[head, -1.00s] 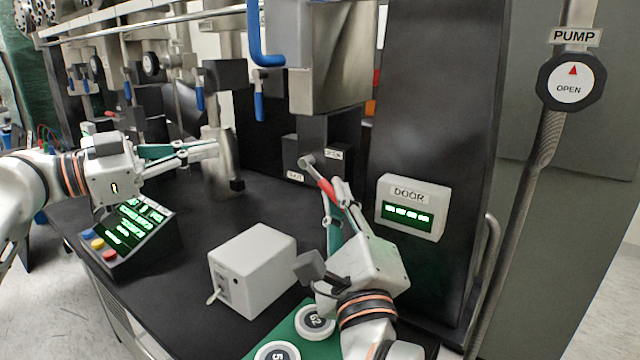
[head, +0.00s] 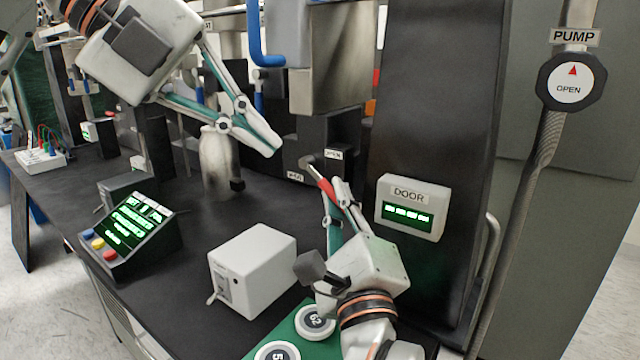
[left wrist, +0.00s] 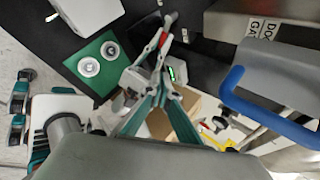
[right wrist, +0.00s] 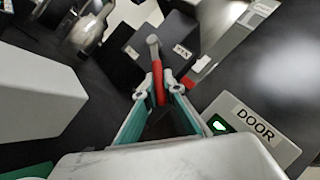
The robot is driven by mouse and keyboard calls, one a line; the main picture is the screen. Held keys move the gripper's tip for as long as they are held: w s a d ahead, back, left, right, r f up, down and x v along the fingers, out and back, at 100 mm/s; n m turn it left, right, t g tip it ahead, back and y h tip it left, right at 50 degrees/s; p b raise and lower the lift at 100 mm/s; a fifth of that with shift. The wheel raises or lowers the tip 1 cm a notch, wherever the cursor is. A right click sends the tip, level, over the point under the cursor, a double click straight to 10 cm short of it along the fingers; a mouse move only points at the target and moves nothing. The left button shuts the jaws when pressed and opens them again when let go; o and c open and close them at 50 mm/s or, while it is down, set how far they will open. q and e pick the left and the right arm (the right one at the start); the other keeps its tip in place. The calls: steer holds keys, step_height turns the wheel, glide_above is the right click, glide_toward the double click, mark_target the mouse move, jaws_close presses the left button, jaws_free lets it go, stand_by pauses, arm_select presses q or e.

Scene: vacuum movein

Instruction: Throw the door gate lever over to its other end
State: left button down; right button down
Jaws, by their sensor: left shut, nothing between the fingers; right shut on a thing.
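The door gate lever has a grey arm (head: 319,171) and a red grip (head: 326,187). It stands in front of a dark block bearing an OPEN label (head: 334,154) and a second label (head: 296,177), too small to read. My right gripper (head: 336,195) is shut on the red grip, which also shows in the right wrist view (right wrist: 157,83). My left gripper (head: 272,150) is shut and empty, up and left of the lever. In the left wrist view the lever's red grip (left wrist: 163,39) lies beyond the left fingers.
A white DOOR display box (head: 410,208) stands right of my right gripper. A white box (head: 252,270) and a green mat (head: 290,332) with round weights lie in front. A blue pipe (head: 256,40) and metal block (head: 330,60) hang above. A console (head: 128,235) stands left.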

mark_target(320, 185)
arm_select(q)
steer(key=x, duration=0.4)
steer(key=w+x, duration=0.1)
steer(key=x, duration=0.6)
steer(key=shift+w+a+f, duration=0.1)
steer(key=shift+w+f, duration=0.2)
steer(key=shift+w, duration=0.2)
steer(key=shift+w+f, duration=0.25)
steer(key=shift+w, duration=0.35)
